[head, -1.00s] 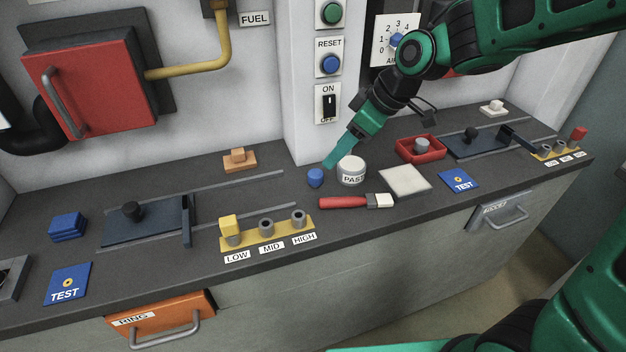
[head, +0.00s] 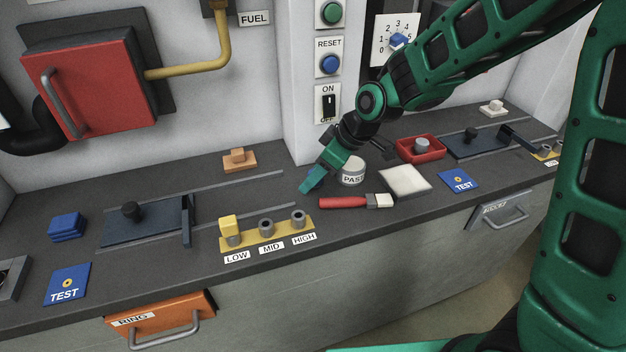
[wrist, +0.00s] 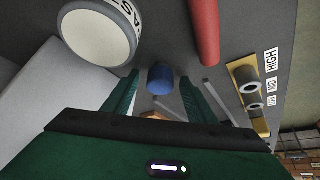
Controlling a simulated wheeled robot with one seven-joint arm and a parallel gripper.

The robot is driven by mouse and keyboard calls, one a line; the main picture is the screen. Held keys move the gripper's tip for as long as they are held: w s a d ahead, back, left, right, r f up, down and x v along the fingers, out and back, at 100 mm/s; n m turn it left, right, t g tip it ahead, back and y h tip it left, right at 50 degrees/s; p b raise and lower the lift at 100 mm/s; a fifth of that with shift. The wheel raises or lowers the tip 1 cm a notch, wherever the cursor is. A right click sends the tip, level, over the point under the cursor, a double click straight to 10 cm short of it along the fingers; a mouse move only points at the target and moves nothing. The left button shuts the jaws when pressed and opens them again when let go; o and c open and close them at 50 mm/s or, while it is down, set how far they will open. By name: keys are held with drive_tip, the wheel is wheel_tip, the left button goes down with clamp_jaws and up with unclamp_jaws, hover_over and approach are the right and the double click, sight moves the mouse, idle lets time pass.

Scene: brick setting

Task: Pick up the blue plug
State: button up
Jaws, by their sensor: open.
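The blue plug (wrist: 160,78) is a small blue cylinder on the dark counter, seen in the wrist view between the tips of my two green fingers. My gripper (wrist: 158,90) is open, with a finger to each side of the plug and visible gaps. I cannot tell whether the fingertips reach down around it. In the head view my gripper (head: 311,184) is low over the counter, left of the paste jar (head: 352,171), and hides the plug.
A red-handled brush (head: 345,202) lies in front of the jar; its handle shows in the wrist view (wrist: 204,30). The yellow holder (head: 285,235) with LOW, MID and HIGH sockets stands front left. A white pad (head: 404,181) and red tray (head: 421,149) are to the right.

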drive_tip(key=c, duration=1.2)
drive_tip(key=shift+o, duration=0.2)
drive_tip(key=shift+r, duration=0.15)
